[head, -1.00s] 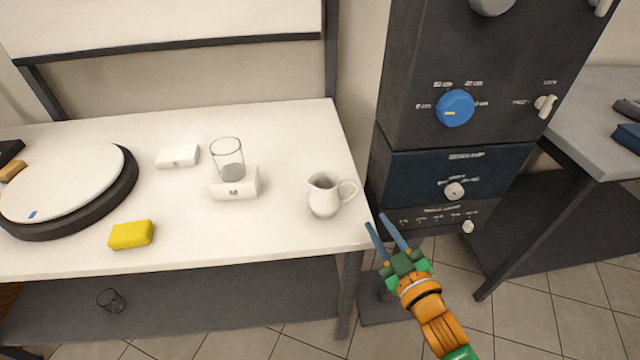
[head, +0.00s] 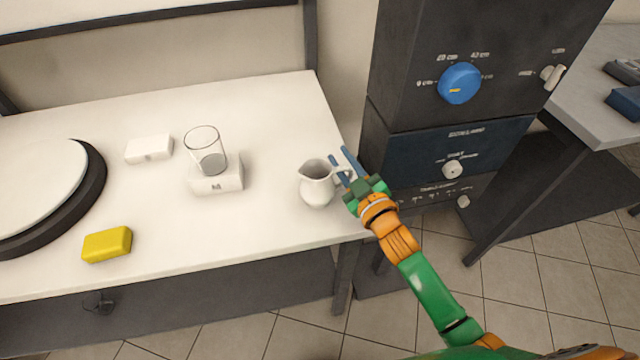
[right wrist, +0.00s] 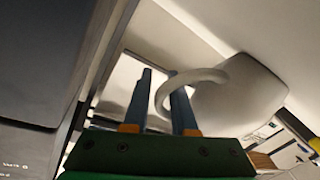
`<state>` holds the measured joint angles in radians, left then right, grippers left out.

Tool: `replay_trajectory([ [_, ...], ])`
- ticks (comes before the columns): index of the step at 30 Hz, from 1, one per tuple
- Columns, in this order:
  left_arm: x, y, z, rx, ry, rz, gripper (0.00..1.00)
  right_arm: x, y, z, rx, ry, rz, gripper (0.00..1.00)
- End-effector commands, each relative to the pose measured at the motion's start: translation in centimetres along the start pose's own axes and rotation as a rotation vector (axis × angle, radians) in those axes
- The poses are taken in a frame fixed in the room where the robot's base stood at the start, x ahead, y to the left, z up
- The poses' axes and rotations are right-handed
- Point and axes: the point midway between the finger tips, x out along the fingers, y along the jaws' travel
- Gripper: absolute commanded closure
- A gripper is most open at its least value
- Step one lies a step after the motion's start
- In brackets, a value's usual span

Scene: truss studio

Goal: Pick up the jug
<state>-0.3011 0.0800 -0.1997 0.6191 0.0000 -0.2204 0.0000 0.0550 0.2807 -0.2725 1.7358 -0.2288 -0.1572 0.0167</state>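The jug (head: 317,188) is white and stands upright near the right front corner of the white table (head: 265,225). Its handle points right, towards my right gripper (head: 341,159). The gripper's blue fingers are apart, at the handle. In the right wrist view, the jug (right wrist: 242,98) is at the right, and the far bend of its handle lies between the two fingers of the gripper (right wrist: 160,95). I cannot tell whether either finger touches the handle. My left gripper is not in view.
A clear glass (head: 206,152) appears to stand on a white box (head: 218,179), left of the jug. A second white box (head: 149,148), a yellow block (head: 107,244) and a round turntable (head: 95,190) are farther left. A dark cabinet (head: 440,140) with knobs stands close on the right.

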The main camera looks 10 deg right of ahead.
Motion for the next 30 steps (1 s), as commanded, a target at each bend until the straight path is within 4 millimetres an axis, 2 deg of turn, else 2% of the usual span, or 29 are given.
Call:
replay_trajectory([
  [1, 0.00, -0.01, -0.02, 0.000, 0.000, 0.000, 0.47, -0.01, 0.01, 0.00, 0.000, 0.000, 0.000, 0.91],
  [2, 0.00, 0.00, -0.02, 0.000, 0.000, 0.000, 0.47, -0.01, 0.01, 0.01, 0.000, 0.000, 0.000, 0.99],
  [3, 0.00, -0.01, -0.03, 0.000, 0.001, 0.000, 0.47, -0.02, 0.01, 0.00, 0.000, 0.000, 0.000, 1.00],
  [30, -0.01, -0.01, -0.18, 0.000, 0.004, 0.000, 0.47, -0.02, 0.05, -0.07, 0.001, 0.002, 0.001, 1.00],
])
